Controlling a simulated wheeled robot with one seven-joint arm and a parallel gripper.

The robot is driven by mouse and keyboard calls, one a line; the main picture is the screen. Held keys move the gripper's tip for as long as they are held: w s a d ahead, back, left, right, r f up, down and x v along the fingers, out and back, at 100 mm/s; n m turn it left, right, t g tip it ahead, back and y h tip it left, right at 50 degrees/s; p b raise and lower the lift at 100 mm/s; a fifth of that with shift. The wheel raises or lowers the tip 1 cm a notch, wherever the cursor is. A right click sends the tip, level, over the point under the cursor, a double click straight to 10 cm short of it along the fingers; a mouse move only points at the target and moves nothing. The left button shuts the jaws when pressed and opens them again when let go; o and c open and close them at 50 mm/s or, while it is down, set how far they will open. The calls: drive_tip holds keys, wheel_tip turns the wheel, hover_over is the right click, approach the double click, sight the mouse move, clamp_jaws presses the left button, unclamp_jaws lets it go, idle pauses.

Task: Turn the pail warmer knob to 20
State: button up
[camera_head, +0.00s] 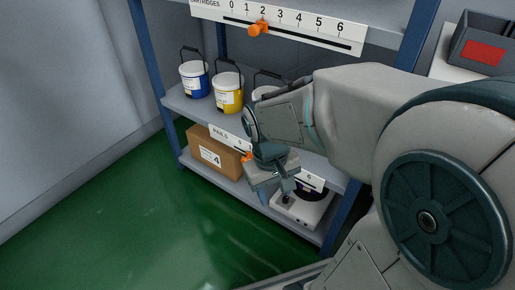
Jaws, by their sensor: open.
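The pail warmer appears to be the white, low device (309,213) with a dark round top, at the right end of the lower shelf. My gripper (277,194) is open and points down in front of the shelf rack, just left of the warmer in the picture. It overlaps the warmer's left part, and I cannot tell whether it touches it. The warmer's knob and its scale cannot be made out; my gripper may cover them. Nothing shows between the fingers.
A blue pail (194,80), a yellow pail (228,94) and a partly hidden pail stand on the middle shelf. A cartridge scale (300,28) with an orange slider hangs above. Green floor (120,215) lies free at left.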

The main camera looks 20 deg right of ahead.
sight(283, 201)
drive_tip(key=w+d+f+n+g+h, duration=0.2)
drive_tip(key=w+f+n+h, duration=0.25)
drive_tip(key=w+f, duration=0.4)
drive_tip(key=w+d+f+n+g+h, duration=0.1)
drive_tip(key=w+d+f+n+h, duration=0.25)
drive_tip(key=w+f+h, duration=0.5)
wheel_tip(283, 201, down, 26)
drive_tip(key=w+a+n+t+h+b, duration=0.1)
drive_tip(key=w+a+n+t+h, duration=0.1)
drive_tip(key=n+t, duration=0.9)
drive_tip(key=shift+n+g, duration=0.6)
drive_tip(key=shift+n, duration=0.1)
drive_tip(key=b+x, duration=0.1)
drive_tip(key=x, duration=0.3)
drive_tip(key=b+x, duration=0.1)
drive_tip(key=x, duration=0.3)
drive_tip(key=b+x, duration=0.1)
drive_tip(key=x, duration=0.4)
drive_tip(key=shift+s+r+b, duration=0.25)
drive_tip(key=shift+r+b, duration=0.05)
drive_tip(key=shift+b, duration=0.1)
drive_tip(key=c, duration=1)
